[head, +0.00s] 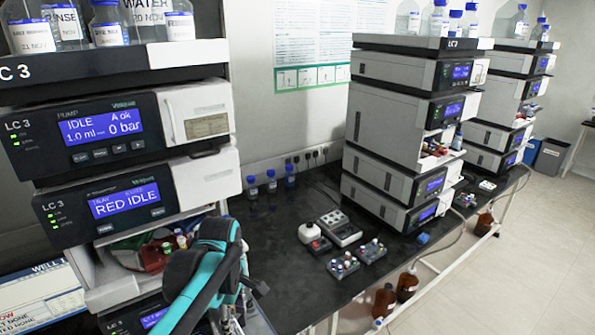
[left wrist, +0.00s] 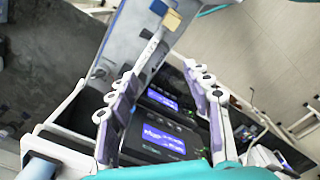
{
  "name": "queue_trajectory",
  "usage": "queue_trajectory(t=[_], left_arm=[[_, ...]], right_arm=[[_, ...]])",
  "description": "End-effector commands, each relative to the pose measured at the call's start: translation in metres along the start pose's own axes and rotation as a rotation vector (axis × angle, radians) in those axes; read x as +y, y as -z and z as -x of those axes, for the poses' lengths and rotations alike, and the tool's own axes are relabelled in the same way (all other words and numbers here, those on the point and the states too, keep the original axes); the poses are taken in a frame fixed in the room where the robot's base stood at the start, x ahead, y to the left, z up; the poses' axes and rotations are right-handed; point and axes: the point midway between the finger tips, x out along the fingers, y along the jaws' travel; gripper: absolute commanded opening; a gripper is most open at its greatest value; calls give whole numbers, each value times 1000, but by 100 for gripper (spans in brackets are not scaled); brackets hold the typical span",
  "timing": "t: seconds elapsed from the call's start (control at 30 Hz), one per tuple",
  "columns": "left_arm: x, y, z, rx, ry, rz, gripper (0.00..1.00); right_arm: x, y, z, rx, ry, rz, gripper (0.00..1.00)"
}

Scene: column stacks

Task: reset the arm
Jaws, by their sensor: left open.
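My left arm shows as a teal and black link (head: 208,275) at the bottom of the head view, in front of the near LC 3 stack. Its gripper is not clearly visible there. In the left wrist view my left gripper (left wrist: 160,76) has its two purple-grey fingers spread apart, with nothing seen between them. Beyond the fingers are instrument units with lit blue displays (left wrist: 163,138). My right gripper is in neither view.
The near LC 3 stack (head: 108,127) stands close on the left, its lower tray holding vials (head: 170,243). Other stacks (head: 400,137) stand farther right.

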Motion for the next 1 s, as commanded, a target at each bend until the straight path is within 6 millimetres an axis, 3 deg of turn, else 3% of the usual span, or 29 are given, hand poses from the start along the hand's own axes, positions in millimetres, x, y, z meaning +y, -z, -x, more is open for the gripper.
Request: queue_trajectory(t=[0.37,0.57,0.77,1.0], left_arm=[[-21,3,-13,21,-95,-216,50],[-40,6,-28,62,-179,-417,50],[-67,10,-55,161,-292,-718,50],[-102,14,-103,399,-412,-1172,50]], right_arm=[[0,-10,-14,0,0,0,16],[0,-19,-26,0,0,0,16],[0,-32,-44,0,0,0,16],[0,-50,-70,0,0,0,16]])
